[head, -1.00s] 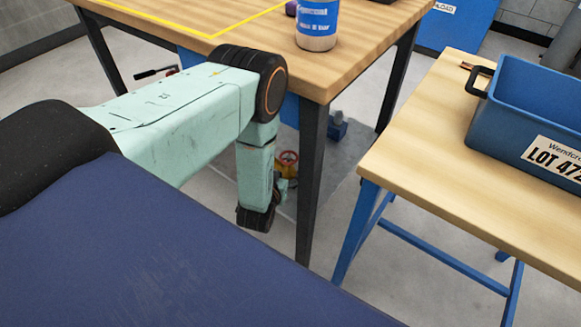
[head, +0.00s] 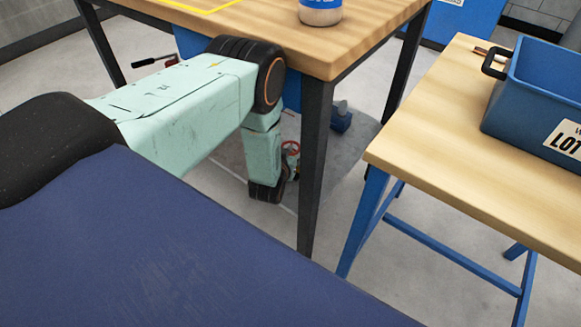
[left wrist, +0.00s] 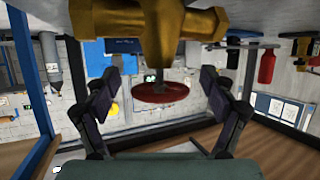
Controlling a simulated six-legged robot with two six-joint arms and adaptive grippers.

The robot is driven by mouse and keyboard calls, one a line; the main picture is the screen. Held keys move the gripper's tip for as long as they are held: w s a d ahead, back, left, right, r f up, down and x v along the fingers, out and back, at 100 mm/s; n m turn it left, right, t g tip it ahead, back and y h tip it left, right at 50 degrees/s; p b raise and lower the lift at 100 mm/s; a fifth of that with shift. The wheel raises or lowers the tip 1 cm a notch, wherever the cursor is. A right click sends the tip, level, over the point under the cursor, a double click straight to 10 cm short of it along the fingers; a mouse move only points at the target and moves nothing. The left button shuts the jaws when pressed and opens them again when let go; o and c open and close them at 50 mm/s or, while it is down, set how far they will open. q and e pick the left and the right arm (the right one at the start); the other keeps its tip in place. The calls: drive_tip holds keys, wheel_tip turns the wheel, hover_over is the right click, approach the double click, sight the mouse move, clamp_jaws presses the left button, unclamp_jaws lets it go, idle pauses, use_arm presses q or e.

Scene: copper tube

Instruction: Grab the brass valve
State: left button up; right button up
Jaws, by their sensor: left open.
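The brass valve (left wrist: 150,25) fills the top middle of the left wrist view, which looks upside down. Its red handwheel (left wrist: 160,92) shows lower, between the fingers in the picture. My left gripper (left wrist: 160,73) is open, one finger on each side of the handwheel, with nothing clearly touching them. My right gripper is not in view.
The wooden table (head: 350,40) overhangs my left arm, and its dark leg (head: 313,170) stands just right of the valve. A blue-legged bench (head: 440,150) with a blue crate (head: 535,110) is at the right. A blue object (head: 341,120) sits on the floor behind.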

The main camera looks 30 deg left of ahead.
use_arm(q)
drive_tip(key=shift+w, duration=0.2)
drive_tip(key=shift+c, duration=0.4)
clamp_jaws()
drive_tip(key=shift+w+r, duration=0.1)
idle(0.3)
